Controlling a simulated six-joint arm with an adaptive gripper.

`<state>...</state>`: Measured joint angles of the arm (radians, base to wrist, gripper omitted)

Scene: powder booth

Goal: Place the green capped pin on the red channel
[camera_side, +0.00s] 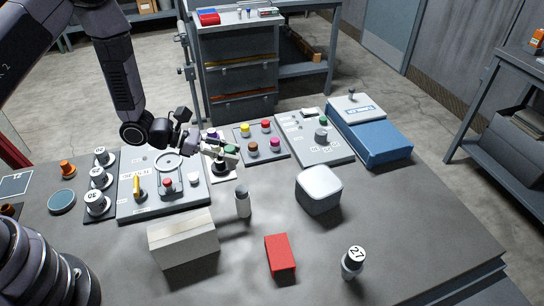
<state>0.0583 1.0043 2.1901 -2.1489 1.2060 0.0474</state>
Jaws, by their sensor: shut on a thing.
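My gripper (222,151) is in the middle left of the side view, low over the back of the table. It is shut on a small pin with a green cap (231,149), which shows at the fingertips; the fingers hide much of it. A dark round piece on a pale card (226,177) is directly below the fingers. I cannot tell whether the pin touches it. A plain red block (280,256) lies at the front middle of the table. It is the only large red piece on the table, and I cannot make out a groove in it.
A knob marked 27 (352,262) is front right. A board of coloured knobs (261,155) and a blue case (385,145) are behind.

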